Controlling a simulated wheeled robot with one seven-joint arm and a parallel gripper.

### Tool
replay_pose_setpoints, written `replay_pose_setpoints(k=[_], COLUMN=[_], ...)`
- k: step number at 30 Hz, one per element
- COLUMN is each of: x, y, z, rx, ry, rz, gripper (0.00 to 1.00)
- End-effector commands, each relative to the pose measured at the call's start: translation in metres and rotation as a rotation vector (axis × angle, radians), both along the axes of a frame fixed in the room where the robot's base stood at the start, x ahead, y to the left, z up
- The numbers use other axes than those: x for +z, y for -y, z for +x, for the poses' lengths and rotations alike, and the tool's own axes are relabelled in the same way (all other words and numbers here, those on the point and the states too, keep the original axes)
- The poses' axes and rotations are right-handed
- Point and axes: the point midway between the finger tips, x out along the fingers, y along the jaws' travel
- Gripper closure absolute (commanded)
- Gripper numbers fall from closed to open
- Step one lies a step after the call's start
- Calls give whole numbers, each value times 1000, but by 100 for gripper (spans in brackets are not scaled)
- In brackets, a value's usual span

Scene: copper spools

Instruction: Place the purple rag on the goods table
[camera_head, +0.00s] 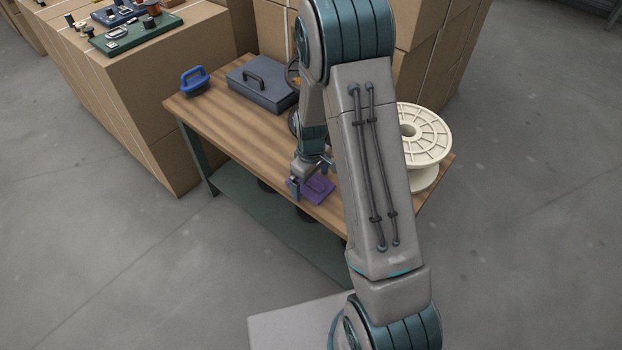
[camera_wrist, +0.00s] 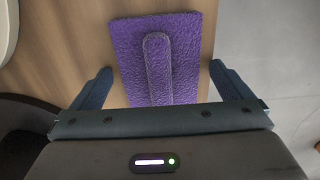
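The purple rag (camera_head: 318,191) lies flat near the front edge of a wooden-topped table (camera_head: 225,125). In the wrist view the rag (camera_wrist: 128,52) is a rough rectangle with a raised strip along its middle. My gripper (camera_head: 312,180) is just above the rag, pointing down. In the wrist view my gripper (camera_wrist: 163,88) is open, one finger on each side of the rag, with gaps between fingers and cloth. Nothing is held. I cannot tell whether this table is the goods table. My arm hides part of the tabletop.
A cream spool (camera_head: 425,135) stands at the table's right end. A dark grey case (camera_head: 262,85) and a blue handled item (camera_head: 195,80) are at its left end. Cardboard boxes (camera_head: 150,90) stand behind and left, bearing a green tray (camera_head: 135,36). The front floor is mostly clear.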

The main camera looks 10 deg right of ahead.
Motion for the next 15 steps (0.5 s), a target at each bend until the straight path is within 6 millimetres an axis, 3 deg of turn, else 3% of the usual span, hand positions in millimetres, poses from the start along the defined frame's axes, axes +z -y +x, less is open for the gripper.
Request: replay_pose_setpoints(k=[10,15], x=[5,32], y=[0,0], z=[0,1], rx=[0,-1], ry=[0,4], rz=[0,1], gripper=[2,2])
